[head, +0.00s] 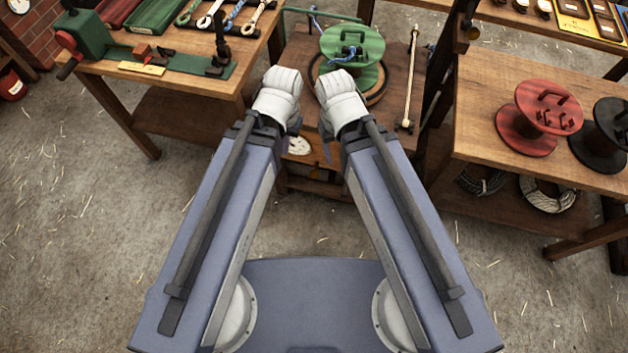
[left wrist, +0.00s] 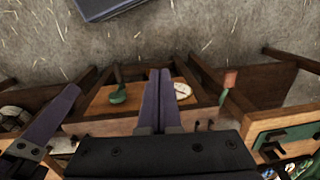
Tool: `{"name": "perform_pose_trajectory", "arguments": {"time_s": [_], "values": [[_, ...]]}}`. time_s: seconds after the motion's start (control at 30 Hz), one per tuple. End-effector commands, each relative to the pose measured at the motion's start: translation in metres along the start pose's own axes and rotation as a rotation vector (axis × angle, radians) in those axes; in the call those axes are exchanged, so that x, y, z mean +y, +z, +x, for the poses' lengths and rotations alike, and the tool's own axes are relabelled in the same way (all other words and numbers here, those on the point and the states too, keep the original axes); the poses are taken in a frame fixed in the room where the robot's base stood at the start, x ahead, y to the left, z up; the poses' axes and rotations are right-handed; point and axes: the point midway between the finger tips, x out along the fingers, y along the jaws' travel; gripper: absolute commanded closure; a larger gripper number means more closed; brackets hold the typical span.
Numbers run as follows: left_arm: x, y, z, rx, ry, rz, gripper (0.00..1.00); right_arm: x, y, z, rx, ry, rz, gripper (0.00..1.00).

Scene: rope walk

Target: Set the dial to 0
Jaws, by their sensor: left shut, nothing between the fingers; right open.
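The dial (head: 299,145) is a small white round face on the wooden front of the middle stand. It also shows in the left wrist view (left wrist: 182,90), just right of the fingertips. Its marks and pointer are too small to read. My left gripper (head: 296,128) is shut and empty, above and close to the dial in the head view; its purple fingers lie together in the left wrist view (left wrist: 160,73). I cannot tell whether they touch the dial. My right gripper (head: 326,142) is open, just right of the dial, its fingers partly hidden by its own wrist.
A green spool (head: 352,45) sits on the middle stand behind the grippers. A green-based knob (left wrist: 117,93) is on the same wooden panel as the dial. A workbench (head: 165,75) stands left, and a table with a red spool (head: 527,135) stands right. The floor in front is clear.

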Motion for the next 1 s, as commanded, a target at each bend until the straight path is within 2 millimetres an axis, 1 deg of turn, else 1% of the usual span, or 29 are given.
{"name": "perform_pose_trajectory", "arguments": {"time_s": [0.03,0.77,1.0], "values": [[-0.002,-0.002,0.027,0.003,0.003,-0.011,1.00,-0.003,-0.002,0.027,0.000,0.000,0.000,0.38],[-0.038,-0.024,0.213,0.049,0.045,-0.170,1.00,-0.019,-0.012,0.209,0.000,0.005,-0.001,0.38],[-0.048,-0.037,0.274,0.062,0.064,-0.273,1.00,-0.025,-0.016,0.269,0.000,0.006,-0.002,0.38]]}}
